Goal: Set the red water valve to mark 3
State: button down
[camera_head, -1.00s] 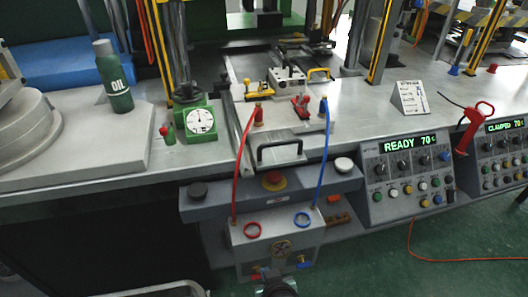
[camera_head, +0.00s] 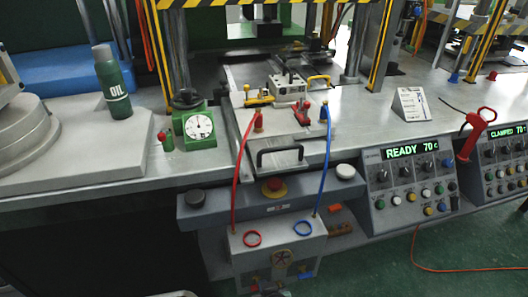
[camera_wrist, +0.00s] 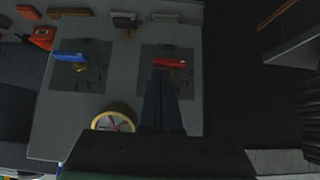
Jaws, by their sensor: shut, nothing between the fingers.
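The red water valve handle (camera_wrist: 168,63) lies crosswise on a dark marked plate (camera_wrist: 182,50) in the wrist view. The marks around it are too dim to read. My gripper (camera_wrist: 160,76) is shut and empty, its fingertips just at the near side of the red handle; whether they touch it I cannot tell. In the head view the red valve (camera_head: 254,286) is small, low on the front of the grey water box (camera_head: 262,262). My gripper is barely visible at the bottom edge there.
A blue valve handle (camera_wrist: 71,57) sits on its own plate to the left. A round gauge (camera_wrist: 115,119) is between and nearer. Red hose (camera_head: 238,180) and blue hose (camera_head: 324,165) run up from the box. A control panel (camera_head: 410,190) stands to the right.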

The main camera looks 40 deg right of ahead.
jog(key=shift+s+d+f+m+t+y+b, duration=0.1)
jog(key=shift+s+d+m+t+y+b, duration=0.15)
jog(key=shift+y, duration=0.2)
jog(key=shift+d+f+m+t+y+b, duration=0.1)
jog(key=shift+m+t+y+b, duration=0.25)
jog(key=shift+y, duration=0.1)
dwell(0.3)
jog(key=shift+s+d+f+m+t+y+b, duration=0.1)
jog(key=shift+d+f+m+t+y+b, duration=0.15)
jog(key=shift+y+b, duration=0.25)
jog(key=shift+s+d+f+m+t+y+b, duration=0.2)
jog(key=shift+m+t+y+b, duration=0.3)
jog(key=shift+b, duration=0.45)
jog(key=shift+d+f+m+t+y+b, duration=0.1)
jog(key=shift+f+m+t+y+b, duration=0.15)
jog(key=shift+m+t+y+b, duration=0.45)
jog(key=shift+f+b, duration=0.2)
jog(key=shift+b, duration=0.55)
jog(key=shift+s+d+f+m+t+y+b, duration=0.1)
jog(key=shift+f+m+t+y+b, duration=0.2)
jog(key=shift+m+t+y+b, duration=0.65)
jog(key=shift+w+f+m+t+y+b, duration=0.15)
jog(key=shift+f+t+b, duration=0.3)
jog(key=shift+b, duration=1)
jog(key=shift+s+d+f+m+t+y+b, duration=0.1)
jog(key=shift+s+f+m+t+y+b, duration=0.1)
jog(key=shift+m+t+y+b, duration=0.75)
jog(key=shift+a+f+h+b, duration=0.1)
jog(key=shift+h+b, duration=0.35)
jog(key=shift+b, duration=0.2)
